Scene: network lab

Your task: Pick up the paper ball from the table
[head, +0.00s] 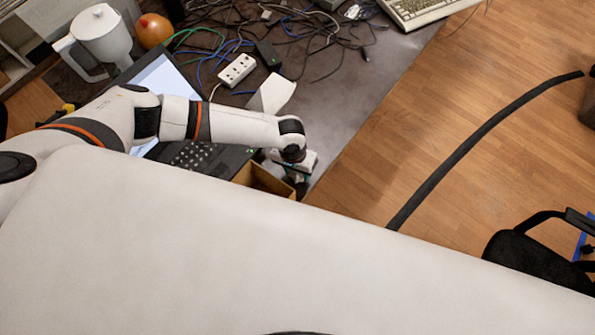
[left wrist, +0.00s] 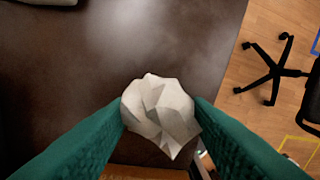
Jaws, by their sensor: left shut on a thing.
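In the left wrist view, the crumpled white paper ball (left wrist: 160,112) sits between the two green fingers of my left gripper (left wrist: 162,118). The fingers touch it on both sides and are shut on it. The dark table (left wrist: 150,45) lies behind and below the ball. In the head view, my left arm reaches over the table from the left, and its gripper (head: 294,168) is near the table's edge. The ball is hard to make out there. My right gripper is in neither view.
A cardboard box (head: 262,180) stands beside my left gripper. A laptop (head: 165,82), a power strip (head: 237,70), tangled cables, a white jug (head: 101,36) and a keyboard (head: 425,8) are on the table. A black chair (head: 535,262) stands on the wooden floor at the right.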

